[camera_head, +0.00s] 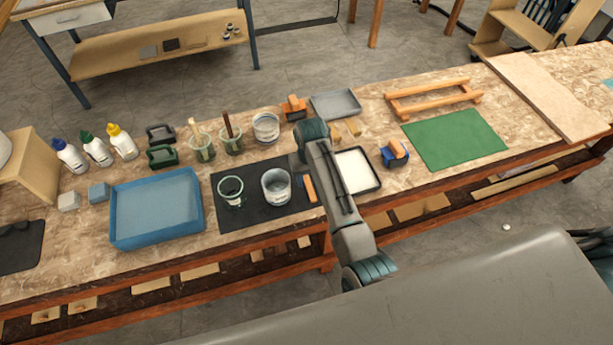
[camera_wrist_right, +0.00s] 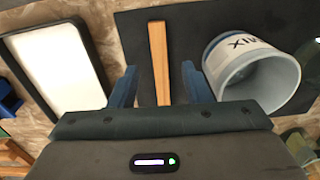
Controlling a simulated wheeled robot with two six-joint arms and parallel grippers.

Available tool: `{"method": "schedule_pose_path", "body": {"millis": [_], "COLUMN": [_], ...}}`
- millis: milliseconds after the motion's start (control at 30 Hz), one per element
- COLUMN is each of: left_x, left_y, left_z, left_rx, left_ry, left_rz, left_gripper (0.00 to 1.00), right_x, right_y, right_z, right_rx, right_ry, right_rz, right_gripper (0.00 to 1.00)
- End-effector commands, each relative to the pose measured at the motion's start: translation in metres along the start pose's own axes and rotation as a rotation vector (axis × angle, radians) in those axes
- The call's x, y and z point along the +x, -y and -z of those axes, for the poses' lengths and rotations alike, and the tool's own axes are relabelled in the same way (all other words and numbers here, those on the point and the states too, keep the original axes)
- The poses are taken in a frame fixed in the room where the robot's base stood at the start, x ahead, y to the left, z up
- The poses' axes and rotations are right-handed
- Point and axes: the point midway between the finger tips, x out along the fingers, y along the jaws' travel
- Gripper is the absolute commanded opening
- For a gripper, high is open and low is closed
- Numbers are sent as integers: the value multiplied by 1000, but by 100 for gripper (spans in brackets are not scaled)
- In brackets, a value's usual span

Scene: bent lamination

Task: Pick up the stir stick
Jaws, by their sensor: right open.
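The stir stick (camera_wrist_right: 159,60) is a flat, light wooden strip lying on a black mat (camera_head: 237,222). In the head view, the stick (camera_head: 310,189) shows just left of my right arm, near the mat's right edge. In the right wrist view, my right gripper (camera_wrist_right: 159,86) is open, with one blue finger on each side of the stick. The fingers look apart from it. The stick's near end is hidden behind the gripper body. My left gripper is not in view.
A cup marked MIX (camera_wrist_right: 252,70) stands close to the right finger in the wrist view; a smaller cup (camera_head: 231,192) is beyond it. A white-filled dark tray (camera_head: 375,184) lies on the other side. A blue tray (camera_head: 125,238) stands farther left.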

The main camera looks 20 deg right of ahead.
Motion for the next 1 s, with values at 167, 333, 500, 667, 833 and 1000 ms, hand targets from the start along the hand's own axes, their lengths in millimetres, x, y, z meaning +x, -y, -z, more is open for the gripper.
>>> {"method": "schedule_pose_path", "body": {"millis": [167, 333, 500, 667, 833, 1000], "left_x": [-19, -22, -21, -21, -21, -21], "left_y": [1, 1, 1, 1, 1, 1], "left_z": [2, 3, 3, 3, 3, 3], "left_rx": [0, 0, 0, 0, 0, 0], "left_ry": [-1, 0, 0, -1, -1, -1], "left_rz": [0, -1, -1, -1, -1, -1], "left_gripper": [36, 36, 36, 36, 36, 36], "right_x": [24, 39, 41, 40, 40, 40], "right_y": [0, 0, 0, 0, 0, 0], "right_z": [-6, -5, -5, -5, -5, -5], "right_rx": [0, 0, 0, 0, 0, 0], "right_ry": [5, 2, 0, 0, 0, 0], "right_rz": [0, 0, 0, 0, 0, 0], "right_gripper": [44, 44, 44, 26, 0, 0]}}
